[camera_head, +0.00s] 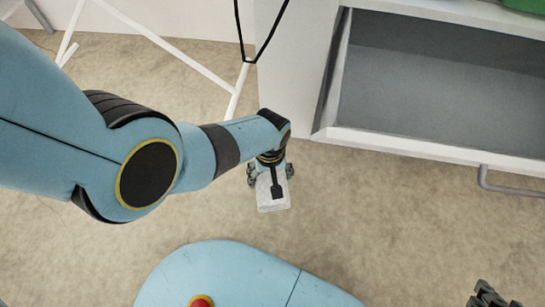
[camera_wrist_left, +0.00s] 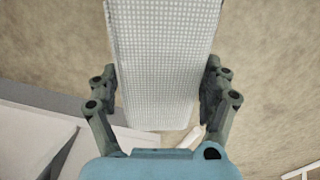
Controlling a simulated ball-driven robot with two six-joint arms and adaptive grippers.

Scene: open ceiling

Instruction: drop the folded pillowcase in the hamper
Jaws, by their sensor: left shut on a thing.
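The folded pillowcase (camera_head: 273,199) is a pale, finely checked flat bundle in the head view, below the end of my left arm. It fills the upper middle of the left wrist view (camera_wrist_left: 163,60). My left gripper (camera_head: 271,173) is shut on it, with a finger on each side. An open white bin with a grey inside (camera_head: 440,85) stands at the upper right; it may be the hamper. The pillowcase is left of and below this bin in the picture, apart from it. Part of my right gripper (camera_head: 490,296) shows at the bottom right corner; its fingers are mostly cut off.
A bent grey bar (camera_head: 507,188) sticks out at the bin's front right. White thin legs (camera_head: 190,60) of a stand or rack are at the upper left, and a black loop (camera_head: 250,58) hangs at the top. Beige carpet (camera_head: 390,215) in front of the bin is clear.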

